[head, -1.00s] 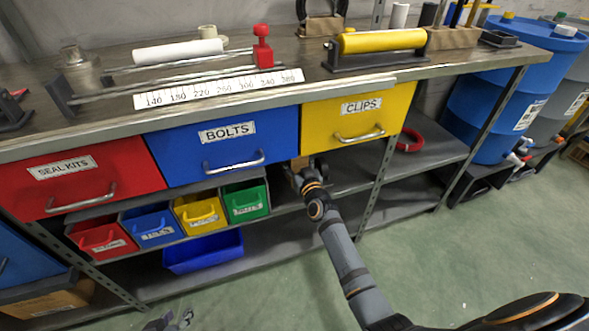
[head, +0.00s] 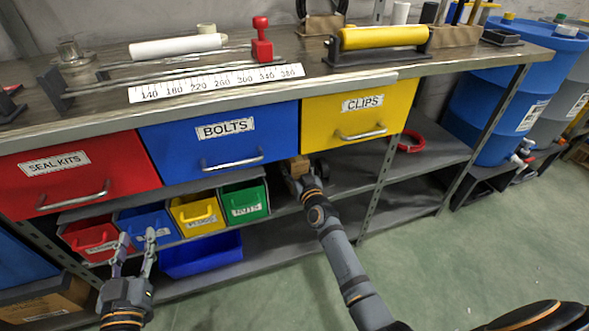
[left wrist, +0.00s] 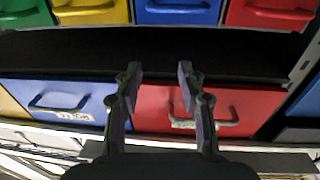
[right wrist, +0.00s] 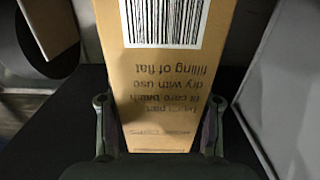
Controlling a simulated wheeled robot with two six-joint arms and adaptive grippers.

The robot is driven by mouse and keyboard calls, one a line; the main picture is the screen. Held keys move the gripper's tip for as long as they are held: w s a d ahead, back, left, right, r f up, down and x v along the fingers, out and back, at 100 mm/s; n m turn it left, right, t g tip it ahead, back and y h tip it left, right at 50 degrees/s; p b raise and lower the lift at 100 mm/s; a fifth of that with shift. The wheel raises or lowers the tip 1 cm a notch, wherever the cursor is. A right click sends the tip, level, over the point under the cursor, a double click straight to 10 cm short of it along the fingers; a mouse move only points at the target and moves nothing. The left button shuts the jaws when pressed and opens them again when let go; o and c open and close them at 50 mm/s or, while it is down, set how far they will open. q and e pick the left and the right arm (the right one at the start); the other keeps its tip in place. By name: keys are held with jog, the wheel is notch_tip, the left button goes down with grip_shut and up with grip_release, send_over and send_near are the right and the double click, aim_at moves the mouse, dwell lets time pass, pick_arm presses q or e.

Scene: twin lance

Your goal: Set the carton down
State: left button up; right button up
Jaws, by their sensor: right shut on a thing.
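The carton (right wrist: 165,85) is a tan cardboard box with a barcode and upside-down printed text, filling the middle of the right wrist view. My right gripper (right wrist: 160,105) is shut on it, with one finger on each side. In the head view the carton (head: 299,166) shows as a small tan block at the tip of my right gripper (head: 301,178), under the yellow drawer, at the lower shelf opening. Its underside is hidden. My left gripper (head: 135,238) is open and empty in front of the small bins. Its spread fingers also show in the left wrist view (left wrist: 158,76).
The red (head: 75,180), blue (head: 220,140) and yellow (head: 355,117) drawers hang above the shelf. Small bins (head: 244,200) stand left of the right gripper. A shelf post (head: 375,190) is to its right. A red ring (head: 411,141) lies beyond the post.

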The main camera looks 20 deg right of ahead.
jog(key=shift+w+f+b, duration=0.2)
jog(key=shift+f+b, duration=0.15)
jog(key=shift+f, duration=0.05)
pick_arm(q)
notch_tip(320, 180, up, 9)
jog(key=t, duration=0.4)
jog(key=shift+s+f+h, duration=0.15)
jog(key=shift+s+h, duration=0.15)
jog(key=shift+s+r, duration=0.1)
jog(key=shift+r, duration=0.25)
jog(key=shift+r+t, duration=0.1)
jog(key=shift+t, duration=0.2)
pick_arm(e)
jog(key=o, duration=1.2)
jog(key=shift+f, duration=0.15)
jog(key=shift+c, duration=0.2)
pick_arm(q)
jog(key=shift+s+r, duration=0.1)
jog(key=shift+r, duration=0.25)
pick_arm(e)
jog(key=o, duration=0.3)
